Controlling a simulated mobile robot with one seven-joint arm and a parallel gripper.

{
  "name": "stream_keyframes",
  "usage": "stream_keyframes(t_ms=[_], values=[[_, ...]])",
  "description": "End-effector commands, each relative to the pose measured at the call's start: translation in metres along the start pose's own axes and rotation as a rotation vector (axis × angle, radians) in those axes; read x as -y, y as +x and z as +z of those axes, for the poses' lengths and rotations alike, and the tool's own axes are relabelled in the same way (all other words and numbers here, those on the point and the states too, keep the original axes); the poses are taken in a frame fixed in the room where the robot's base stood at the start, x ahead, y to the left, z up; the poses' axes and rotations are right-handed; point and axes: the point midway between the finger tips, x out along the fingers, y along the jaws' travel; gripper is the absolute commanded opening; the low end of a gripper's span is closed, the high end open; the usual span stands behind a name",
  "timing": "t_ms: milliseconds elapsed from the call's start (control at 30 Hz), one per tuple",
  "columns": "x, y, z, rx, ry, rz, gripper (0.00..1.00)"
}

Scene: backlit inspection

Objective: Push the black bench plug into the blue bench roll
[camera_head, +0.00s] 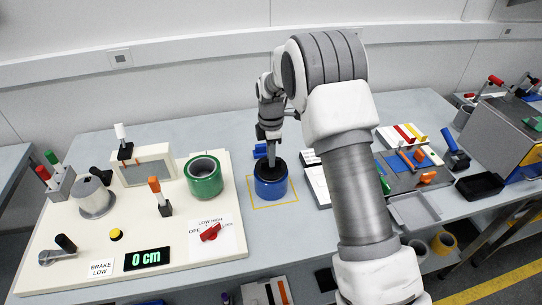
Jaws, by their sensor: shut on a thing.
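The blue bench roll (270,189) stands upright on the grey bench inside a yellow outlined square, left of my arm. The black bench plug (266,170) is at the top opening of the roll, and its dark top covers much of the opening. I cannot tell how deep it sits. My gripper (271,157) points down from above the roll and is shut on the plug. The fingertips are small and dark here, so the exact grip is hard to see.
A cream board on the left carries a green roll (204,177), a grey spool (94,199), a red dial (211,232) and a display reading 0 cm (147,258). Right of my arm are a grey tray (414,212), tools and a black bin (480,186). A blue object lies just behind the roll.

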Motion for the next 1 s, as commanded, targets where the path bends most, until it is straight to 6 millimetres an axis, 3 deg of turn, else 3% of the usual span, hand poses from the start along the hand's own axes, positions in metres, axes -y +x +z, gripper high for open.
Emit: stream_keyframes(t_ms=[533,833,867,1000], values=[[0.000,0.018,0.000,0.000,-0.001,-0.001,0.00],[0.000,0.017,0.000,0.000,-0.001,-0.001,0.00],[0.000,0.017,0.000,0.000,-0.001,-0.001,0.17],[0.000,0.016,0.000,0.000,-0.001,0.000,0.43]])
